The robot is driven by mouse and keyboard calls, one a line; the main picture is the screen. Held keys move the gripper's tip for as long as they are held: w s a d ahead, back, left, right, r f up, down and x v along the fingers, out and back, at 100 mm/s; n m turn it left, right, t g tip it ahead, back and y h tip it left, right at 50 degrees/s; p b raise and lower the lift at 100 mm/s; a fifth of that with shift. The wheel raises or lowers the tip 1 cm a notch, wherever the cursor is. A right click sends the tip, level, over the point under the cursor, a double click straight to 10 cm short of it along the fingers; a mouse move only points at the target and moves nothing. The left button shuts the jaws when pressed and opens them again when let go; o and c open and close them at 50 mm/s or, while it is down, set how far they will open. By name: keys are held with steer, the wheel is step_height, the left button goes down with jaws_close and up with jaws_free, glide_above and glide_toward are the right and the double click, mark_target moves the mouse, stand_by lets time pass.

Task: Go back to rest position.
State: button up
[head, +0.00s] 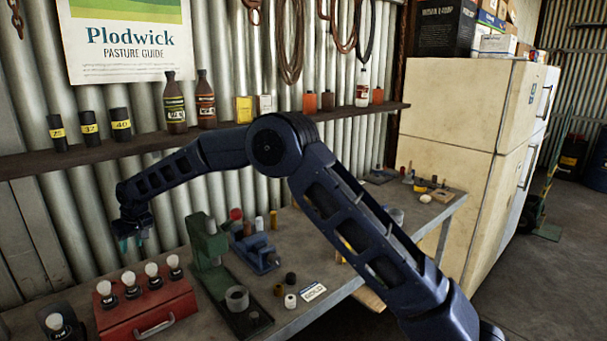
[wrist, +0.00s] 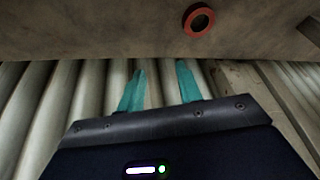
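My gripper (head: 134,243) hangs at the end of my dark blue arm, on the left side of the head view. It is above the back of the workbench (head: 325,262), near the corrugated wall and behind the red toolbox. In the wrist view my gripper (wrist: 162,82) shows two teal fingers standing apart with nothing between them. A red ring (wrist: 198,20) lies on a grey-brown surface beyond the fingertips, apart from them.
A red toolbox (head: 148,308) with several white-topped dark pieces stands at front left. A green press (head: 208,255) and a blue vise (head: 257,254) stand right of it. A shelf (head: 60,160) of bottles and cans runs along the wall. A cream fridge (head: 455,110) stands right.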

steer(key=w+d+r+m+y, duration=0.1)
steer(key=w+d+r+m, duration=0.2)
steer(key=w+d, duration=0.8)
steer(key=w+d+r+m, duration=0.3)
steer(key=w+d, duration=0.7)
steer(key=d, duration=0.1)
steer(key=w+d+r+m, duration=0.1)
steer(key=d+r, duration=0.4)
steer(key=d, duration=0.6)
steer(key=w+d+r+m, duration=0.1)
steer(key=d+r, duration=0.4)
steer(key=d, duration=0.6)
steer(key=s+d+r+m+t+h, duration=0.15)
steer(key=s+d, duration=0.25)
steer(key=d, duration=0.5)
steer(key=s+d+r+h, duration=0.1)
steer(key=s+d+r, duration=0.25)
steer(key=d, duration=0.45)
steer(key=s+d+r+m+t+h, duration=0.15)
steer(key=s+d, duration=0.25)
steer(key=d, duration=0.5)
steer(key=s+d+f+m, duration=0.1)
steer(key=s+d+f, duration=0.1)
steer(key=s+d, duration=0.7)
steer(key=s+d+f+m+h, duration=0.1)
steer(key=s+d+f, duration=0.1)
steer(key=s+d, duration=0.7)
steer(key=shift+s+f, duration=0.2)
steer(key=shift+s, duration=1.05)
steer(key=shift+d, duration=0.1)
